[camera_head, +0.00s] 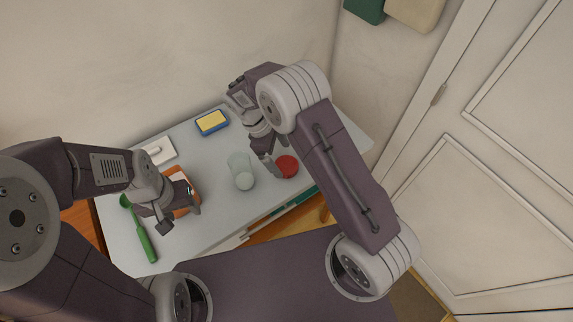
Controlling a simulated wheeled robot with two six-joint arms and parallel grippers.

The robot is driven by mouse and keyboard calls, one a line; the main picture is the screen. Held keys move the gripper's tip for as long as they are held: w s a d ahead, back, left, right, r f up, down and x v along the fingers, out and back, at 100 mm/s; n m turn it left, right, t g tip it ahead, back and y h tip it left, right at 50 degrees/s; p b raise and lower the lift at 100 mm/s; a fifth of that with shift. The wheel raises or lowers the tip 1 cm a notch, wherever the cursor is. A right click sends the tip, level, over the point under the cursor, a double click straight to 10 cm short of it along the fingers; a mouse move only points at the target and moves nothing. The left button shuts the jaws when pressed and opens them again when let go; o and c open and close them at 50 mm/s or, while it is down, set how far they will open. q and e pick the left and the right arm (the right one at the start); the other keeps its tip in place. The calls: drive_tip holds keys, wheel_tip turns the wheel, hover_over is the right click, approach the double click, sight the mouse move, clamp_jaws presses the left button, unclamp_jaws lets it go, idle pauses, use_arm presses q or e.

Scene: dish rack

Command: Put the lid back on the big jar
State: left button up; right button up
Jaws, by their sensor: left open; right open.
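A pale, see-through jar (241,170) is near the middle of the light grey tabletop. A round red lid (288,166) is just right of the jar, near the table's front edge; I cannot tell what lies under it. My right gripper (269,162) is open, between the jar and the lid in the picture, with its fingers close to the lid's left side. I cannot tell whether they touch it. My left gripper (180,218) is open at the left of the table, in front of an orange-edged object, away from jar and lid.
The orange-edged object (183,183) is partly hidden by my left gripper. A green brush-like utensil (145,242) lies at the left. A blue and yellow sponge (212,122) and a white item (157,152) lie at the back. The tabletop (215,222) is bare in front of the jar.

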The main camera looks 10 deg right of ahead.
sight(286, 165)
drive_tip(key=x, duration=0.3)
drive_tip(key=shift+d+f, duration=0.15)
drive_tip(key=shift+f, duration=0.15)
drive_tip(key=shift+s, duration=0.1)
drive_tip(key=c, duration=1.4)
drive_tip(key=shift+r, duration=0.55)
wheel_tip(286, 165, up, 3)
drive_tip(key=shift+f, duration=0.2)
drive_tip(key=s+d+r+b, duration=0.2)
drive_tip(key=s+d+r, duration=0.2)
drive_tip(key=s+r, duration=0.3)
drive_tip(key=s, duration=0.4)
drive_tip(key=shift+r, duration=0.2)
